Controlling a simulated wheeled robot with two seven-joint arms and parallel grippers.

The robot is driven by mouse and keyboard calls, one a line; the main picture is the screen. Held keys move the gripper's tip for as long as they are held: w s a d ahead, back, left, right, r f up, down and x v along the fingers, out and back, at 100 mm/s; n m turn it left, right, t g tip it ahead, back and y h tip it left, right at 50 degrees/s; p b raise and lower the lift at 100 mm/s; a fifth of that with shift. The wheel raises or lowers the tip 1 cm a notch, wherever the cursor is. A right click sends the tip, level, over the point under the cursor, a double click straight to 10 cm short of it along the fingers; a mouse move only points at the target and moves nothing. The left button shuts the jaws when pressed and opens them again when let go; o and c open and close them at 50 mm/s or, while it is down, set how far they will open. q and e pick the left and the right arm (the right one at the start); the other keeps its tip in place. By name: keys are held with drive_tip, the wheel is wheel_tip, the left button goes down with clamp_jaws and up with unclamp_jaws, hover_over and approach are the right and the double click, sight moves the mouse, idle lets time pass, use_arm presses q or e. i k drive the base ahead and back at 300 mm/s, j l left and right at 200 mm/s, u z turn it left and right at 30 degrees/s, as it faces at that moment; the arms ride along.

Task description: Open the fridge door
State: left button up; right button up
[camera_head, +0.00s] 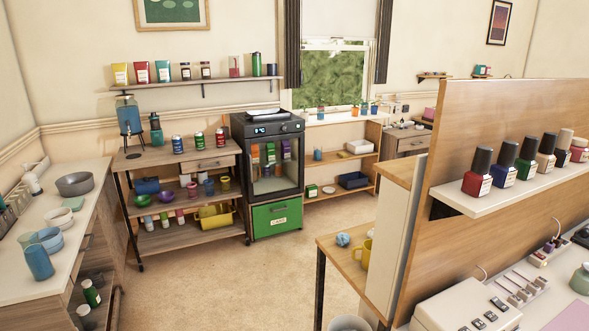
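A small black cabinet with a glass front, which looks like the fridge (276,184), stands against the far wall near the middle of the view. Its glass door appears shut, and several colourful packages show behind the glass. A dark top unit with a small display sits above the door, and a green drawer front (277,219) is below it. I cannot make out the door handle clearly. Neither of my grippers is in view.
A wooden shelf cart (188,243) with bottles and bowls stands left of the fridge, and low shelves (341,172) stand right of it. A counter (36,282) runs along the left. A wooden partition (475,130) fills the right. The carpet before the fridge is clear.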

sight(301, 135)
drive_tip(key=i+j+u, duration=0.35)
drive_tip(key=i, duration=0.65)
drive_tip(key=i+u, duration=0.35)
drive_tip(key=i, duration=0.65)
